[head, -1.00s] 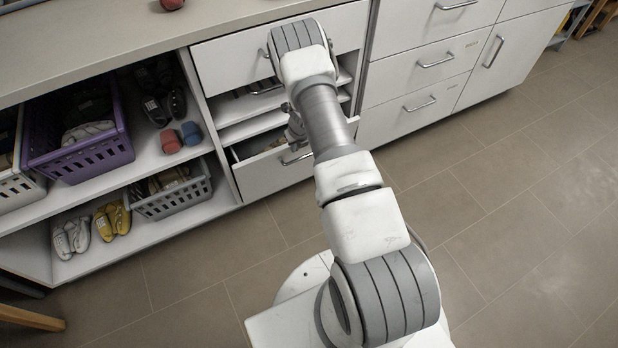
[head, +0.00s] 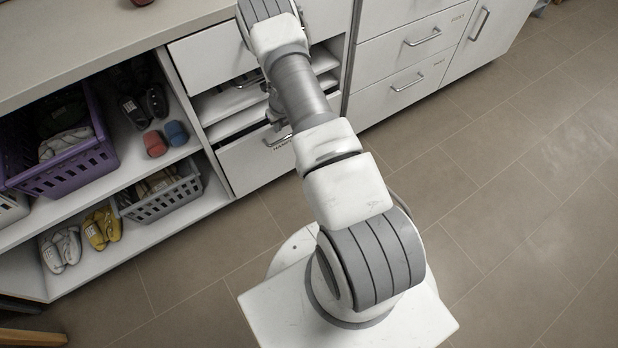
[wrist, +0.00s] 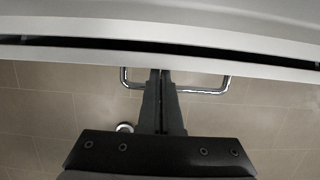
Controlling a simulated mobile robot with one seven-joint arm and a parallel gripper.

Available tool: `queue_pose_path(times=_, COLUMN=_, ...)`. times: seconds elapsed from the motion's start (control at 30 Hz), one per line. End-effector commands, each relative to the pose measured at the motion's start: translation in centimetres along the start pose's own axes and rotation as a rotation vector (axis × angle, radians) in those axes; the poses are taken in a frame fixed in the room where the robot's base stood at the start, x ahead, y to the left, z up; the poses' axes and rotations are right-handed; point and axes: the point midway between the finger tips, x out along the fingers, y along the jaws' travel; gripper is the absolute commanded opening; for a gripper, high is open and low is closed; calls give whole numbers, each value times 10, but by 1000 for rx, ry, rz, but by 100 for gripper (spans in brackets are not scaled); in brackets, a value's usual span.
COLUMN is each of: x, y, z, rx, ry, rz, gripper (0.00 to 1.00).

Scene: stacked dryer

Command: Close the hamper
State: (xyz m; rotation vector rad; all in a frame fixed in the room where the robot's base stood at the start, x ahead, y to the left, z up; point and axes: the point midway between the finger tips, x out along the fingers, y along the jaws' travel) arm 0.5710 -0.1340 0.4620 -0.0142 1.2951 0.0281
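The hamper is the low white drawer (head: 240,167) with a label and a metal handle, below open shelves in the head view. It looks nearly flush with the cabinet there. In the wrist view its front edge (wrist: 60,50) runs across the picture, with a narrow dark gap behind it. The handle (wrist: 213,91) shows on both sides of my gripper (wrist: 161,73). My gripper's fingers are together, with their tips at the drawer front; I cannot tell whether they touch it. In the head view my arm hides most of the gripper.
A white drawer (head: 210,62) is above the hamper. To the left, shelves hold a purple basket (head: 75,168), a grey basket (head: 165,198) and shoes. Closed drawers (head: 405,60) are to the right. The tiled floor (head: 480,230) is clear on the right.

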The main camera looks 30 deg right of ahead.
Motion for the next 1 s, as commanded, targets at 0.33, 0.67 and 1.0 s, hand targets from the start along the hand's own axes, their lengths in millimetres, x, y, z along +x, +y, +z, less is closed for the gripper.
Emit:
queue_pose_path(times=0.33, x=-19, y=4, z=20, rx=-5, ry=-38, rz=-4, gripper=0)
queue_pose_path(times=0.67, x=-41, y=-1, z=-21, rx=8, ry=-12, rz=0, gripper=0)
queue_pose_path(times=1.0, x=-46, y=-3, z=-54, rx=6, ry=-5, rz=-1, gripper=0)
